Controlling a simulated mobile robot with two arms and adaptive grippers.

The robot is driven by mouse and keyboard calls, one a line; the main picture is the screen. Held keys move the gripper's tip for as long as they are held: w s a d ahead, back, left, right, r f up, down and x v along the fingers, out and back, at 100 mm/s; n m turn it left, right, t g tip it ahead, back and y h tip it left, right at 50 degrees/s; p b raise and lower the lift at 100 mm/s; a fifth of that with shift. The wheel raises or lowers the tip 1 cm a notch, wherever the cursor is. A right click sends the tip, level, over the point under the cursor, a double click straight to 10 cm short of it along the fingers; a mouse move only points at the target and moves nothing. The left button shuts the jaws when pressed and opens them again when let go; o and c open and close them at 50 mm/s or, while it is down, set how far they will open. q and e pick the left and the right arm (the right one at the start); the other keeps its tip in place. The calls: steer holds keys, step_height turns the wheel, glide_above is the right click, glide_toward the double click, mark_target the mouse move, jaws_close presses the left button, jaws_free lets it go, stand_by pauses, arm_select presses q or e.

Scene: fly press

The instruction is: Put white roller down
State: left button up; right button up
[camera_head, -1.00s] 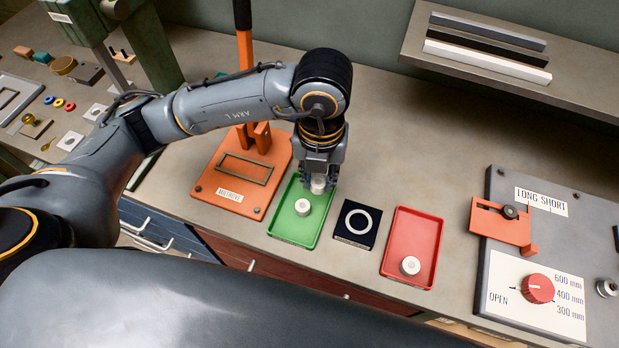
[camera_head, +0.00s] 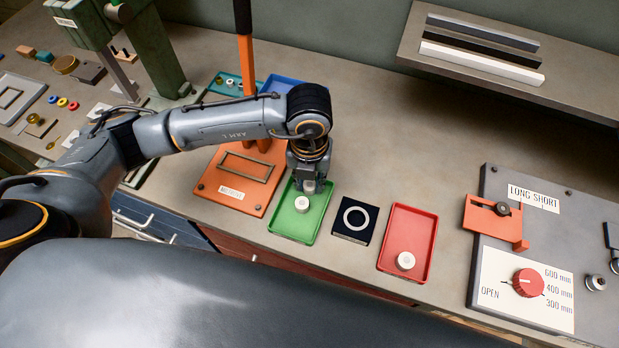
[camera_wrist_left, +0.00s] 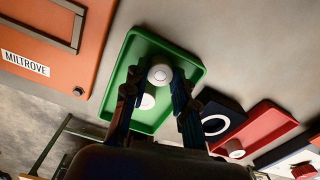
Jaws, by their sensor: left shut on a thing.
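My left gripper (camera_head: 309,182) points down over the back part of the green tray (camera_head: 273,224). It is shut on a white roller (camera_wrist_left: 160,74), which shows between the fingertips in the left wrist view. In the head view the fingers partly hide this roller, and I cannot tell whether it touches the tray floor. A second white roller (camera_head: 302,204) stands in the green tray, just in front of the held one; it also shows between the fingers in the left wrist view (camera_wrist_left: 147,102). My right gripper is not in view.
Right of the green tray lie a black block with a white ring (camera_head: 355,219) and a red tray (camera_head: 411,226) holding another white roller (camera_head: 405,261). An orange plate (camera_head: 229,195) with a lever sits at left. A grey panel with a red knob (camera_head: 528,282) stands at right.

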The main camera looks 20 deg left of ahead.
mark_target(309, 185)
arm_select(q)
steer(key=o, duration=0.9)
steer(key=shift+o, duration=0.2)
steer(key=shift+r+p, duration=0.25)
steer(key=shift+p, duration=0.15)
steer(key=shift+r+b, duration=0.3)
steer(key=shift+b, duration=0.05)
step_height(309, 185, up, 11)
steer(key=b, duration=0.2)
steer(key=shift+r, duration=0.2)
